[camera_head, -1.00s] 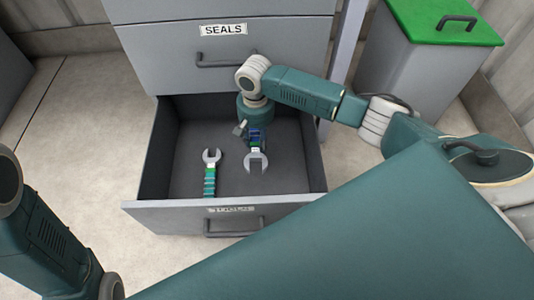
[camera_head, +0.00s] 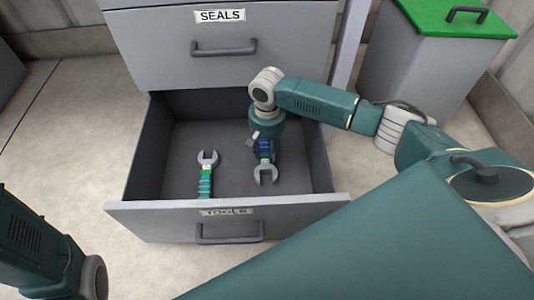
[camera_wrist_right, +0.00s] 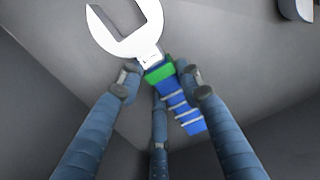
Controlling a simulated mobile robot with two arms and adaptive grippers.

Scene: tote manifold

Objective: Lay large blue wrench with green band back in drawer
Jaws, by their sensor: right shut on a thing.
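The large blue wrench with a green band shows in the right wrist view (camera_wrist_right: 183,102), its grey open jaw toward the top left. My right gripper (camera_wrist_right: 153,75) is shut on it near the green band. In the head view the wrench's grey jaw (camera_head: 265,173) points toward the drawer front, and my right gripper (camera_head: 264,148) is inside the open drawer (camera_head: 135,209). I cannot tell whether the wrench touches the drawer floor. My left gripper is not in view; only part of my left arm shows.
A wrench with a green banded handle (camera_head: 206,182) lies in the drawer, left of the held one. A closed drawer labelled SEALS (camera_head: 160,50) is above. A grey bin with a green lid (camera_head: 425,12) stands at the right.

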